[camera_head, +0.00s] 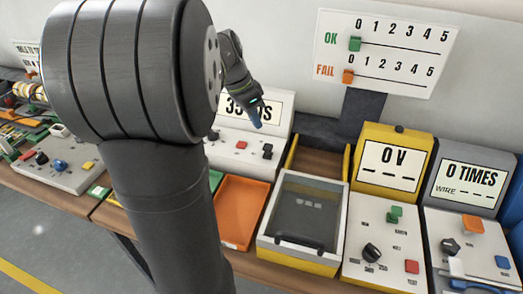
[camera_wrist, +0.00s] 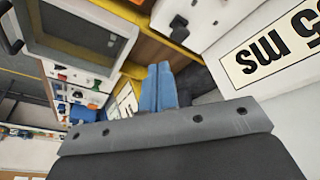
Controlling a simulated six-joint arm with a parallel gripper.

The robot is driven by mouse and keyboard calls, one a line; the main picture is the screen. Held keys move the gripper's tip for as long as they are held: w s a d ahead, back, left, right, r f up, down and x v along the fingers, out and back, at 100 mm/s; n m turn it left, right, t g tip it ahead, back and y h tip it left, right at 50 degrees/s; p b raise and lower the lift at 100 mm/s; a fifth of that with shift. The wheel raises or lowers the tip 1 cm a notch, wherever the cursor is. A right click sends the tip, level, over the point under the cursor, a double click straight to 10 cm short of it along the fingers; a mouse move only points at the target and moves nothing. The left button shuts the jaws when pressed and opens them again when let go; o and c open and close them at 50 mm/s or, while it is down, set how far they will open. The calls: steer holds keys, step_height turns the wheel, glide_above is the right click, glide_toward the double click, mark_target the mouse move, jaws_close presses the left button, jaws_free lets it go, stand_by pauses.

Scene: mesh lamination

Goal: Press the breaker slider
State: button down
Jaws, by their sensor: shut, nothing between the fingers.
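The white tester (camera_head: 222,155) with the "MS" display stands behind the orange tray. It carries a black slider-like part (camera_head: 267,151) at its right and a red button (camera_head: 241,145). In the wrist view a black part (camera_wrist: 179,27) stands out from the white panel, beyond my fingertips. I cannot tell for sure which part is the breaker slider. My gripper (camera_head: 257,122) has blue fingers and is shut and empty in front of the display, above the panel. The fingers also show in the wrist view (camera_wrist: 159,72), close together and apart from the black part.
An orange tray (camera_head: 240,212) and a lidded clear-topped box (camera_head: 306,218) stand in front. A yellow "0 V" tester (camera_head: 392,165) and a grey "0 TIMES" tester (camera_head: 470,185) stand at right. The OK/FAIL board (camera_head: 380,48) is behind. My arm hides the left middle.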

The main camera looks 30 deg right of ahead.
mark_target(268, 151)
steer(key=s+a+f+m+t+h, duration=0.1)
steer(key=s+a+f+m+h, duration=0.2)
steer(key=a+m, duration=0.4)
steer(key=shift+s+f+m+t+h, duration=0.25)
steer(key=shift+f+m+t+h, duration=0.15)
steer(key=shift+f+m, duration=0.25)
steer(key=shift+d+f, duration=0.1)
steer(key=x, duration=1)
steer(key=shift+w+d+f, duration=0.1)
steer(key=shift+d, duration=0.05)
steer(key=shift+w+d, duration=1.25)
steer(key=shift+w, duration=0.05)
steer(key=shift+w+d, duration=1.95)
steer(key=shift+w, duration=0.05)
